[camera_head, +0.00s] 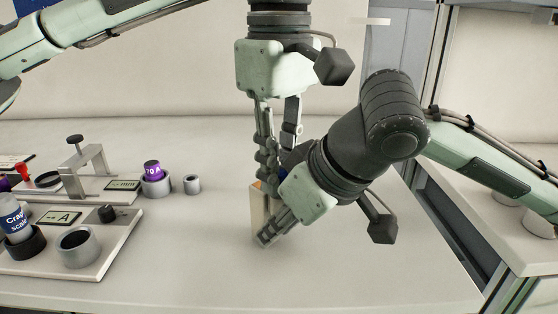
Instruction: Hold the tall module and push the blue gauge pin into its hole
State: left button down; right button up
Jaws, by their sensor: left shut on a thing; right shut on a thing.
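The tall module (256,212) is a cream upright block standing on the table, with an orange patch near its top. My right gripper (268,238) reaches in from the right and is shut on the module's lower part, hiding much of its right side. My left gripper (268,185) points straight down over the module's top. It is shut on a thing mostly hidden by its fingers. The hole is hidden, so I cannot tell how far the pin is in.
At the left stand two pale fixture plates, the nearer one (112,232) with a grey ring (78,246) and a labelled bottle (14,218). A purple-capped piece (152,171) sits in a grey cup, beside a small grey ring (192,184). The front middle of the table is clear.

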pick_arm(q)
jog(key=shift+f, duration=0.35)
jog(key=c, duration=1.3)
grip_release()
jog(key=shift+c, duration=0.2)
notch_tip(320, 180, up, 12)
jog(key=shift+f, duration=0.1)
pick_arm(e)
jog(key=o, duration=1)
